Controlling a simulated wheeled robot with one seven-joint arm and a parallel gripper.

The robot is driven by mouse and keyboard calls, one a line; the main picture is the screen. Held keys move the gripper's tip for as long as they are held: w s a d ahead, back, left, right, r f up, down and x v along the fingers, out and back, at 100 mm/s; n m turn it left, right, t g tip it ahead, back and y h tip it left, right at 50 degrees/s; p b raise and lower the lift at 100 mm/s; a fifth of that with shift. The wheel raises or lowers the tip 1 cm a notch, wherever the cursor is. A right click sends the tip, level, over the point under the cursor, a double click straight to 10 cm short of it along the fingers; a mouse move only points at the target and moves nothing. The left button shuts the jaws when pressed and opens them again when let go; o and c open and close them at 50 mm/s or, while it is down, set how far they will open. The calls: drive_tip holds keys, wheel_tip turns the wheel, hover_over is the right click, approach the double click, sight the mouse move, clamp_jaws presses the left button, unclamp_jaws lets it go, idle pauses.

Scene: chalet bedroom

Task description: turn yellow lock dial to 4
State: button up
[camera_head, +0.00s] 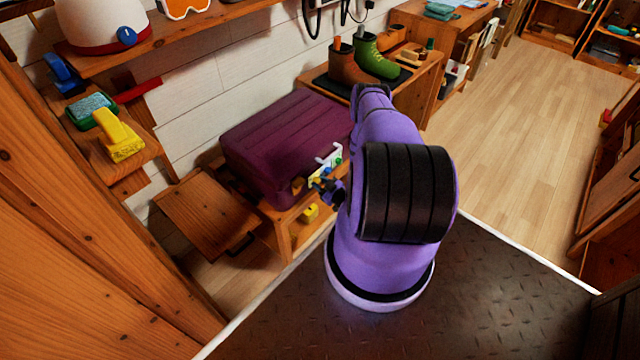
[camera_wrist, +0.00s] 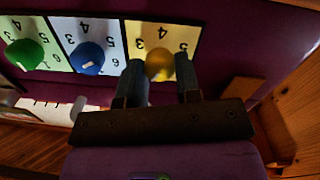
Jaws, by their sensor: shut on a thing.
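In the head view my gripper (camera_head: 326,184) is small and partly hidden by my arm at the front of the purple suitcase (camera_head: 280,140). The dial's pointer is not clear, so I cannot tell which number it is at.
A blue dial (camera_wrist: 87,59) and a green dial (camera_wrist: 24,54) are to the left of the yellow one. A wooden post (camera_wrist: 295,110) is close on the right. The suitcase lies on a low wooden bench (camera_head: 283,222). Boots (camera_head: 368,58) stand on a shelf behind.

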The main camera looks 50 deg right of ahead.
drive_tip(key=m+y, duration=0.1)
drive_tip(key=m, duration=0.9)
drive_tip(key=shift+d, duration=0.15)
drive_tip(key=m, duration=0.3)
drive_tip(key=shift+m+y, duration=0.3)
drive_tip(key=shift+m, duration=0.1)
drive_tip(key=shift+d+f+m+y, duration=0.1)
drive_tip(key=shift+m+y, duration=0.1)
drive_tip(key=shift+m, duration=3.35)
drive_tip(key=shift+f+m+y, duration=0.1)
drive_tip(key=shift+m+y, duration=0.1)
drive_tip(key=shift+m, duration=3.35)
drive_tip(key=o, duration=0.9)
